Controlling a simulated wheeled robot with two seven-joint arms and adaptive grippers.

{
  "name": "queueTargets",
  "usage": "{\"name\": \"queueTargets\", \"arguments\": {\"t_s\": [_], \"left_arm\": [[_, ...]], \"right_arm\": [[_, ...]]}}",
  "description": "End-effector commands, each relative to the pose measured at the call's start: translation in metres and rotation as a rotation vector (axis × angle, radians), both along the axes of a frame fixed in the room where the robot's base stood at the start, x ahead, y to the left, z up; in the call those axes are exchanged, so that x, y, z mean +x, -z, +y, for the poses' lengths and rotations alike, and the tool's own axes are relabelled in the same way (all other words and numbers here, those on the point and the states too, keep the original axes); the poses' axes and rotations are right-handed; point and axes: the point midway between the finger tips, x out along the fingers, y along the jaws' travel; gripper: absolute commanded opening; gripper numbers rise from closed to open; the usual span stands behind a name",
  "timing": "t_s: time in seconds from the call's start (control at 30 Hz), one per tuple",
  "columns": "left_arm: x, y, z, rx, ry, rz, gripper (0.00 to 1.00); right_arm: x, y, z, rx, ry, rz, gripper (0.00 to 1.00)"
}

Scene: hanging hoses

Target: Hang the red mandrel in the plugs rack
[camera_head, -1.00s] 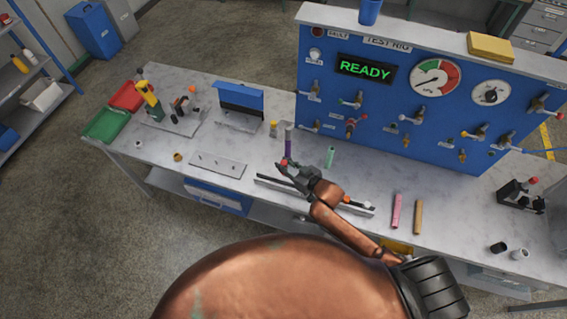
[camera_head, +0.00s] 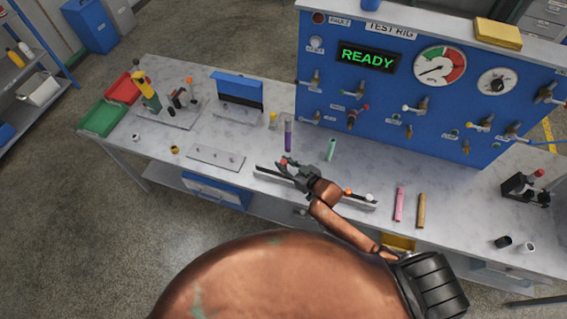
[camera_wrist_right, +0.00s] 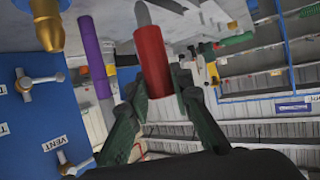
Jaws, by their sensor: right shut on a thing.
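My right gripper (camera_head: 287,166) is shut on the red mandrel (camera_wrist_right: 151,60), a red cylinder with a grey end. The wrist view shows its two dark fingers (camera_wrist_right: 155,98) on either side of the mandrel. In the head view only a small red end (camera_head: 284,161) shows at the fingertips, over the bench. A long narrow rail (camera_head: 268,177) with an orange and a white piece lies beneath and beside the gripper, partly hidden by it; it may be the plugs rack, but no label is readable. My left gripper is not in view.
A purple cylinder (camera_head: 288,136) and a green one (camera_head: 331,149) stand behind the gripper. A flat plate with pins (camera_head: 215,158) lies to its left. The blue test panel (camera_head: 380,110) with protruding valves rises behind. Pink (camera_head: 399,205) and tan (camera_head: 421,210) cylinders are at the right.

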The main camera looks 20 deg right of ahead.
Motion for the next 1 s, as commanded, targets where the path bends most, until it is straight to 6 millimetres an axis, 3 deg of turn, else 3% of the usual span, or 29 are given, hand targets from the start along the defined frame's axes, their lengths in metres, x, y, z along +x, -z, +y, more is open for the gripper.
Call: {"name": "queueTargets", "arguments": {"t_s": [1.0], "left_arm": [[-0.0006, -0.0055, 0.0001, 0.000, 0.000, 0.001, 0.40]], "right_arm": [[-0.0006, -0.0005, 0.0003, 0.000, 0.000, -0.001, 0.00]]}}
